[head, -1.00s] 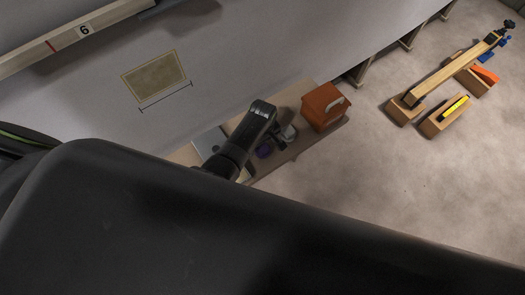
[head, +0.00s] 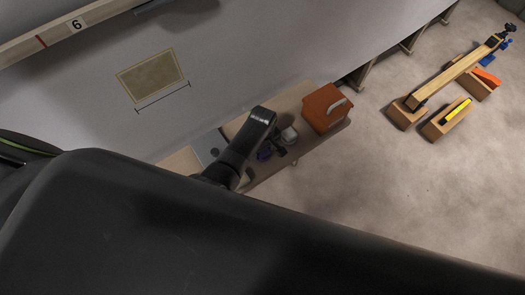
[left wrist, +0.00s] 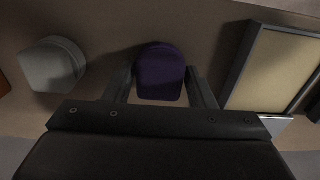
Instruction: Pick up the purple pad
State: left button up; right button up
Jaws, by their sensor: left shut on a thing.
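The purple pad (left wrist: 160,72) sits between the two fingers of my left gripper (left wrist: 160,90) in the left wrist view. The fingers press on its sides, and it is over the brown table surface. In the head view the pad (head: 265,154) shows as a small purple patch beside my left gripper (head: 279,150), partly hidden by my arm. Whether it touches the table I cannot tell. My right gripper is not in view.
A grey-white rounded block (left wrist: 52,65) stands left of the pad in the left wrist view. A framed tray (left wrist: 272,70) lies to the right. In the head view an orange-brown box (head: 325,108) stands at the far end of the table (head: 300,152). A beam on blocks (head: 455,75) lies on the floor.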

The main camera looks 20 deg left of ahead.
pick_arm(q)
jog(key=shift+r, duration=0.75)
notch_tip(320, 180, up, 9)
jog(key=shift+f+p, duration=0.2)
jog(key=shift+p, duration=0.5)
